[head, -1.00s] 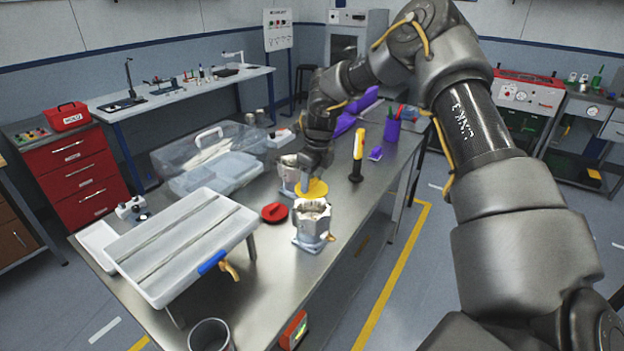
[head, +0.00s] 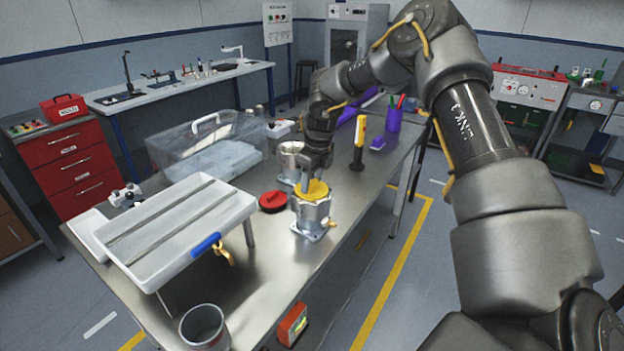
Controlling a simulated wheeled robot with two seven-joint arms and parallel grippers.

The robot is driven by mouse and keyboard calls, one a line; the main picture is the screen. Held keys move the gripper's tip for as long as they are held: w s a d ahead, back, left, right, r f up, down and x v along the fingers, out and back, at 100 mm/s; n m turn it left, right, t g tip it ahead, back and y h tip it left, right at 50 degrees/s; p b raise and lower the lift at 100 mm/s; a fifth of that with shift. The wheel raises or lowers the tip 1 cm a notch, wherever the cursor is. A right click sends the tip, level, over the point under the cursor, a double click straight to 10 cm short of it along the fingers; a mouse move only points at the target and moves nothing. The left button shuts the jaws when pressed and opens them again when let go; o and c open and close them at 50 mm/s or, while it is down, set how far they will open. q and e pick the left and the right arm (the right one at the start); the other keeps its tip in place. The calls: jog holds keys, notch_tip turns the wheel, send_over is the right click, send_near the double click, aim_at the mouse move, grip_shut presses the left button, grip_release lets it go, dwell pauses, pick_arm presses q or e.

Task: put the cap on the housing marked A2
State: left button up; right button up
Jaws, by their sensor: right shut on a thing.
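My right gripper (head: 315,178) is shut on a yellow cap (head: 313,190), which it holds level at the open top of the front metal housing (head: 311,217). I cannot tell whether the cap touches the rim or hovers just above it. A second metal housing (head: 290,163) stands behind, partly hidden by my gripper. A red cap (head: 272,201) lies on the table left of the front housing. No A2 mark is readable on either housing. My left gripper is not in view.
A white tray (head: 165,215) on legs stands at the left of the steel table (head: 262,262), with a clear bin (head: 208,140) behind it. A grey cup (head: 204,325) stands at the front edge. A yellow-and-black tool (head: 359,145) stands upright right of the gripper.

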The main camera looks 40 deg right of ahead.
jog(key=o, duration=1)
jog(key=r, duration=0.3)
jog(key=s+r, duration=0.1)
jog(key=r, duration=0.3)
jog(key=r+b, duration=0.1)
jog(key=r, duration=0.2)
jog(key=shift+s+d+r, duration=0.2)
jog(key=shift+s+r, duration=0.05)
jog(key=shift+r, duration=0.15)
